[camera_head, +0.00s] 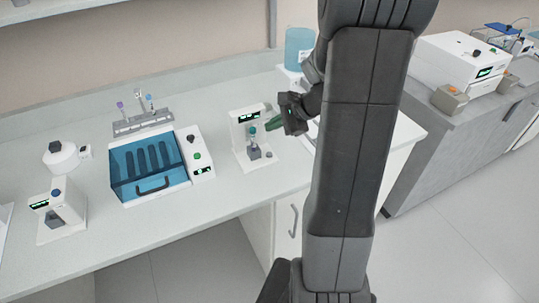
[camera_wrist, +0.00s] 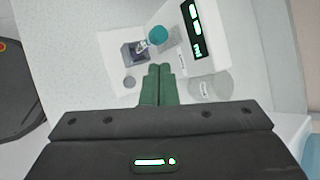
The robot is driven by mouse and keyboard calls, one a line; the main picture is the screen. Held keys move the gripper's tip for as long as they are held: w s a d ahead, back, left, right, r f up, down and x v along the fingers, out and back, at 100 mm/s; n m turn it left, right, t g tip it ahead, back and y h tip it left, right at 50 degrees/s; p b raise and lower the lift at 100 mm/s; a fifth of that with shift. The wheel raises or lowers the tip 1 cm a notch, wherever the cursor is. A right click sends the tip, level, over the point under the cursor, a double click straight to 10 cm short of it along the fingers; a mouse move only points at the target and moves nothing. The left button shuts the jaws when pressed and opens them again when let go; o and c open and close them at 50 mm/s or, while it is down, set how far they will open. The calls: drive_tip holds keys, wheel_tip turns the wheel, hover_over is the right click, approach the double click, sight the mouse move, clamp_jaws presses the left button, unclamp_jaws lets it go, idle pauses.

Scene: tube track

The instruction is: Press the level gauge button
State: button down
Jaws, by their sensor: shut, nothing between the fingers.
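A white device, which looks like the level gauge (camera_head: 240,122), stands on the bench in the middle of the head view. It has a lit green display and a round teal button (camera_head: 252,130), with a small dark grey block below it. The wrist view shows the button (camera_wrist: 157,36) beside the lit display (camera_wrist: 194,28), with the grey block (camera_wrist: 134,53) to its left. My gripper (camera_head: 269,125) is shut and empty. Its green fingertips (camera_wrist: 159,69) appear a short way from the button; I cannot tell whether they touch the device.
A similar white device (camera_head: 68,212) with a blue button stands at far left. A blue-lidded box (camera_head: 150,172) and a tube rack (camera_head: 143,123) lie between. A clear round container (camera_wrist: 210,86) is right of my fingers. The bench front is clear.

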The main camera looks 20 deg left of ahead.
drive_tip(key=b, duration=0.6)
hover_over(273, 157)
wheel_tip(273, 157, down, 8)
idle(1.6)
drive_tip(key=shift+f, duration=0.4)
drive_tip(key=shift+f+b, duration=0.45)
drive_tip(key=shift+b, duration=0.2)
idle(0.4)
drive_tip(key=shift+r, duration=0.1)
drive_tip(key=shift+r+p, duration=0.7)
drive_tip(key=shift+r, duration=0.1)
wheel_tip(273, 157, up, 5)
drive_tip(key=p, duration=0.4)
